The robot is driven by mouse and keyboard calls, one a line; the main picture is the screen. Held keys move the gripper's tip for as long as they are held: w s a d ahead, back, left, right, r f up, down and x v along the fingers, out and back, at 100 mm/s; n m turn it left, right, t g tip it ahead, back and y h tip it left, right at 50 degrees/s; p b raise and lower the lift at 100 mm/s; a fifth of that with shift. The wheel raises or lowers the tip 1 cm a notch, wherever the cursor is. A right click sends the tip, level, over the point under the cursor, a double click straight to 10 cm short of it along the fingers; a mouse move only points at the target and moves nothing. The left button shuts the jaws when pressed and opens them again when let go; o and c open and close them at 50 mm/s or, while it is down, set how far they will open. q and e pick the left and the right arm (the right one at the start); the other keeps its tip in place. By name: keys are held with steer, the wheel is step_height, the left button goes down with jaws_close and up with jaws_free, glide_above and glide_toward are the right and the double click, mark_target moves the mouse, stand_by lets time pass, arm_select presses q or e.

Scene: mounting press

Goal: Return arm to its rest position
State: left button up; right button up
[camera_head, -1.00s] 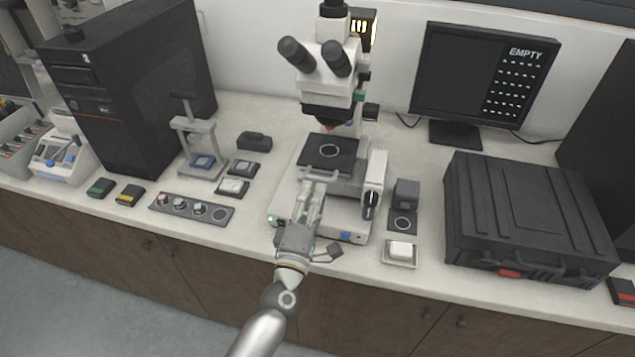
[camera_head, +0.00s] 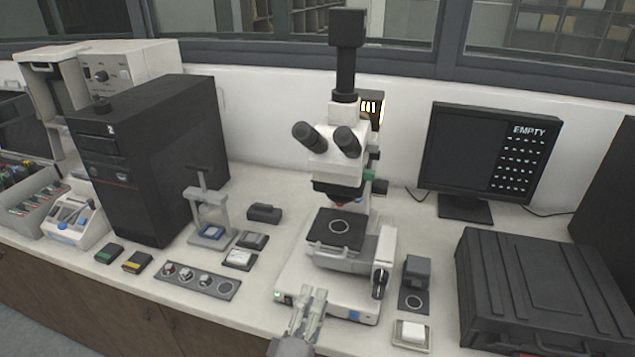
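My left gripper (camera_head: 311,297) shows at the bottom centre of the head view, pointing up toward the front edge of the microscope base. Its two pale fingers stand a little apart, with nothing visible between them. The rest of the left arm is cut off by the lower picture edge. The microscope (camera_head: 339,150) stands behind it, with a black stage plate (camera_head: 318,241) marked with a light ring. My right gripper does not show.
Left of the gripper are a strip with round samples (camera_head: 197,280), a small hand press (camera_head: 206,212) and a black tower (camera_head: 150,180).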

arm_select(q)
steer(key=s+f+m+g+h, duration=0.3)
steer(key=s+f+m+g, duration=0.45)
steer(key=m, duration=0.55)
steer(key=s+a+f+m+g+y, duration=0.2)
steer(key=s+a+g+y, duration=0.2)
steer(key=s+a, duration=0.45)
steer(key=s+a+f+m+g+y, duration=0.2)
steer(key=s+a+g+y, duration=0.2)
steer(key=s+a, duration=0.5)
step_height(320, 180, down, 28)
steer(key=s+a+g+b, duration=0.1)
steer(key=s+g, duration=0.1)
steer(key=s+a+f, duration=0.3)
steer(key=s+f, duration=1.2)
steer(key=f, duration=0.1)
steer(key=shift+s+a+g+y+b, duration=0.15)
steer(key=shift+s+g+y+b, duration=0.15)
steer(key=shift+s+g+b, duration=0.05)
